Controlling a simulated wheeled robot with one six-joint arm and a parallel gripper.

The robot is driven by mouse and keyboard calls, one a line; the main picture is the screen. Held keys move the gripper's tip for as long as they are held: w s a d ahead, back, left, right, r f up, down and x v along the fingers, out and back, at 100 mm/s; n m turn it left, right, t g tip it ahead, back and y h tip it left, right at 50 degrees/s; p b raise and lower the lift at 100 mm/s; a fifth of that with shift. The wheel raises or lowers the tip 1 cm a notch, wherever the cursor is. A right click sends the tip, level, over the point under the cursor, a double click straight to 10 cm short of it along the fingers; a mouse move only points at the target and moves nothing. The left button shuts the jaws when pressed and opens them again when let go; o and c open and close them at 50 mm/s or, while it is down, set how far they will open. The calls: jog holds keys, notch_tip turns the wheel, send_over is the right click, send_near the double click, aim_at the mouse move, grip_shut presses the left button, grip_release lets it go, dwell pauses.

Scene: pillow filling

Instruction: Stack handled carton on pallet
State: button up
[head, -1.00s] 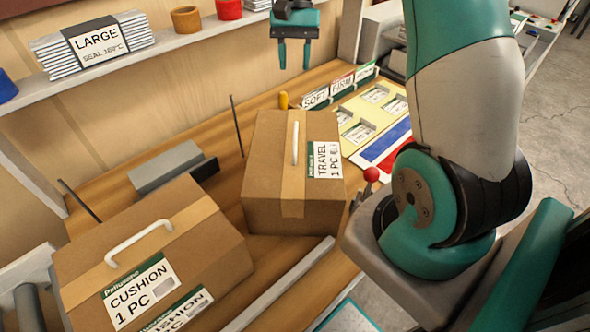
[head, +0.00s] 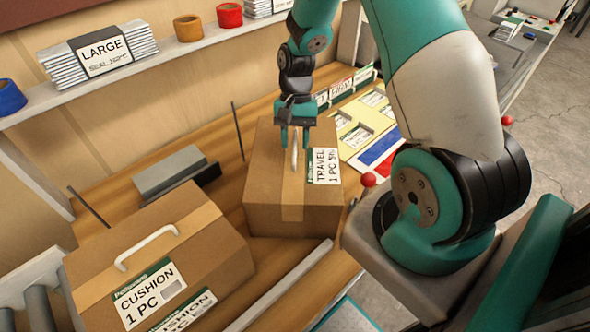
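Two brown cartons with white handles are on the wooden bench. The TRAVEL carton (head: 263,190) sits in the middle, its handle (head: 294,158) on top. My gripper (head: 295,150) is over this carton, its two teal fingers pointing down on either side of the handle. The fingers look apart, with the handle between them; I cannot tell whether they touch it. The CUSHION carton (head: 205,238) is at the lower left, its handle (head: 146,248) free. I do not see a pallet.
A grey metal block (head: 170,172) lies behind the cartons, with thin dark rods near it. A grey rail (head: 280,285) runs along the front. Rollers (head: 40,305) are at the lower left. A shelf (head: 150,62) holds LARGE packs and tape rolls. A red-knobbed lever (head: 368,180) stands right of the TRAVEL carton.

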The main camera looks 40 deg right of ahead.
jog(key=shift+s+a+f, duration=0.1)
jog(key=shift+a+f, duration=0.05)
jog(key=shift+f, duration=0.35)
jog(key=shift+c, duration=0.2)
grip_shut()
dwell(0.9)
